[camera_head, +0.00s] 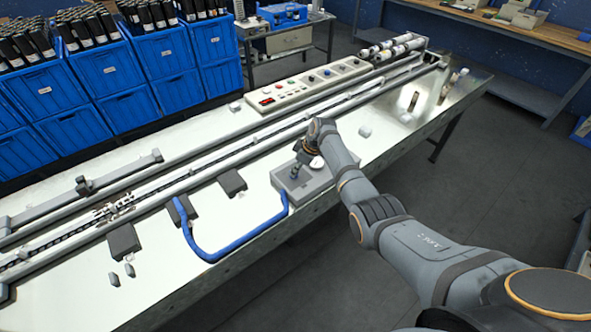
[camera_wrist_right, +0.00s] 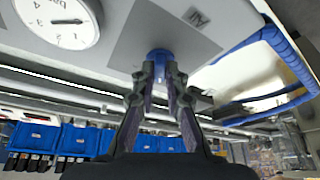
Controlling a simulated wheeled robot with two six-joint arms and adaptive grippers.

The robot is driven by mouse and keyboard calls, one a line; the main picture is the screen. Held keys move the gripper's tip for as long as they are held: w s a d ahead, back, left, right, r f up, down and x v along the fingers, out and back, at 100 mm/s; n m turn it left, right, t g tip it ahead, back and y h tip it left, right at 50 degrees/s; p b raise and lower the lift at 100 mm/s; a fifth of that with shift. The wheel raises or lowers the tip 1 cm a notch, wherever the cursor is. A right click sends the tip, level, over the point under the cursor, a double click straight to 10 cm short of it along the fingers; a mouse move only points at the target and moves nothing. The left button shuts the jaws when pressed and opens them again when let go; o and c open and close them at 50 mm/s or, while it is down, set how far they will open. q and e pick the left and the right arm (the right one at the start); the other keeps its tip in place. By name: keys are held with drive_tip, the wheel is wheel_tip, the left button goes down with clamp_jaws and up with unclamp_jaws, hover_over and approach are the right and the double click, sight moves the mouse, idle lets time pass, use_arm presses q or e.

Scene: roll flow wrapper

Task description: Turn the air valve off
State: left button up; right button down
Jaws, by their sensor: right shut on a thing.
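A grey air unit box (camera_head: 305,186) sits near the front edge of the bench, with a white round gauge (camera_head: 317,162) on it. The gauge (camera_wrist_right: 58,20) shows at that view's upper left. My right gripper (camera_wrist_right: 158,72) is shut on the blue valve knob; its fingers hide part of it. In the head view my right gripper (camera_head: 296,168) comes down over the box. My left gripper is not in view.
A blue hose (camera_head: 225,251) runs from the box along the bench to the left. A long conveyor rail (camera_head: 205,163) and a control panel (camera_head: 308,86) lie behind. Blue bins (camera_head: 110,68) stand at the back left. The bench right of the box is mostly clear.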

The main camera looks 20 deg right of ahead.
drive_tip(key=c, duration=1.4)
unclamp_jaws()
drive_tip(key=v, duration=1.2)
